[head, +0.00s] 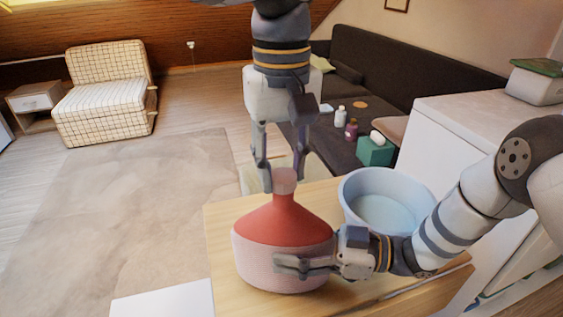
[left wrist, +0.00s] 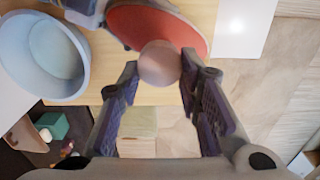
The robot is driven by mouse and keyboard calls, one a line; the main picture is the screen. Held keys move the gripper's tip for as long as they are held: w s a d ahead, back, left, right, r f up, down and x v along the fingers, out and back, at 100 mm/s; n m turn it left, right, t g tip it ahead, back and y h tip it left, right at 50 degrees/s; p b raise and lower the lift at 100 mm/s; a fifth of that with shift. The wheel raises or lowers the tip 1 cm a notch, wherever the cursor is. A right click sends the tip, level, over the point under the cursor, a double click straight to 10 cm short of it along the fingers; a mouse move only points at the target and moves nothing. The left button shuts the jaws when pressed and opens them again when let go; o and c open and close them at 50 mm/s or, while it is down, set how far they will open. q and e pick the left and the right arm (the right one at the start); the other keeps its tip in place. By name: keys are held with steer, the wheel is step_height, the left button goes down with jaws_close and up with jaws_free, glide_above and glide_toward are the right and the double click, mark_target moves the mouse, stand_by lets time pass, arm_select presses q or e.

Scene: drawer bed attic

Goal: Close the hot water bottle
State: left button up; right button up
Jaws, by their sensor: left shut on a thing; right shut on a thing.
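The hot water bottle (head: 283,232) stands upright on the wooden table, with a red sloping top and a paler pink lower body. A pinkish round cap (head: 285,180) is at the top of its neck. My left gripper (head: 284,183) points down from above and is shut on the cap. The left wrist view shows the cap (left wrist: 160,63) between the fingertips (left wrist: 160,70), with the red top (left wrist: 180,25) behind it. I cannot tell how tightly the cap sits. My right gripper (head: 284,264) comes from the right and is shut on the bottle's lower body.
A pale blue basin (head: 352,190) stands close to the bottle's right on the wooden table (head: 222,222). A white sheet (head: 165,302) lies at the front left. The rug area at left is clear.

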arm_select(q)
steer(key=shift+f, duration=0.55)
